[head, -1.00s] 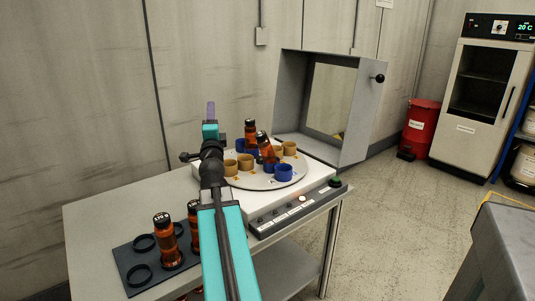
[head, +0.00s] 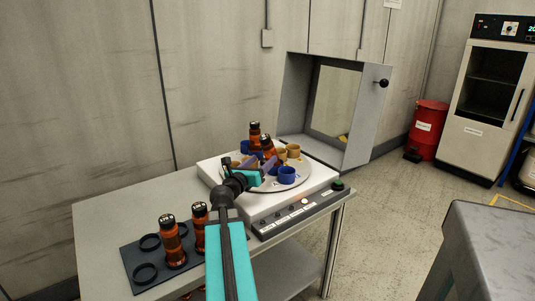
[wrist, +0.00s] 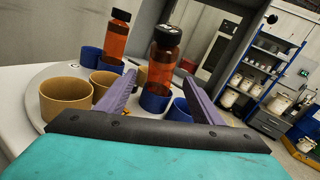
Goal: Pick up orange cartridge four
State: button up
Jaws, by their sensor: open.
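Several orange cartridges with black caps are in view, and I cannot read which is number four. One orange cartridge (wrist: 162,68) stands in a blue cup (wrist: 155,101) on the turntable; it also shows in the head view (head: 267,143). My gripper (wrist: 160,95) is open, its two purple fingers pointing toward this cartridge, one on each side in the picture. I cannot tell whether they touch it. A second orange cartridge (wrist: 117,40) stands behind to the left in another blue cup. Two more orange cartridges (head: 171,243) (head: 200,224) stand in the dark rack.
The round turntable (head: 300,183) also carries tan cups (wrist: 65,98) and an empty blue cup (head: 287,175). The machine's grey lid (head: 290,95) stands open behind. The dark rack (head: 133,262) has empty rings at its left. A grey cabinet (head: 495,250) stands at front right.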

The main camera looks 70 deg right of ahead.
aim_at(267, 157)
jog(key=shift+f, duration=0.25)
jog(key=shift+d, duration=0.1)
jog(key=shift+s+d, duration=0.15)
jog(key=shift+d, duration=0.45)
jog(key=shift+d, duration=0.15)
jog(key=shift+s+d, duration=0.2)
jog(key=shift+d, duration=1.3)
jog(key=shift+s+d, duration=0.15)
jog(key=shift+d, duration=1.3)
jog(key=c, duration=1.3)
jog(key=shift+o, duration=0.2)
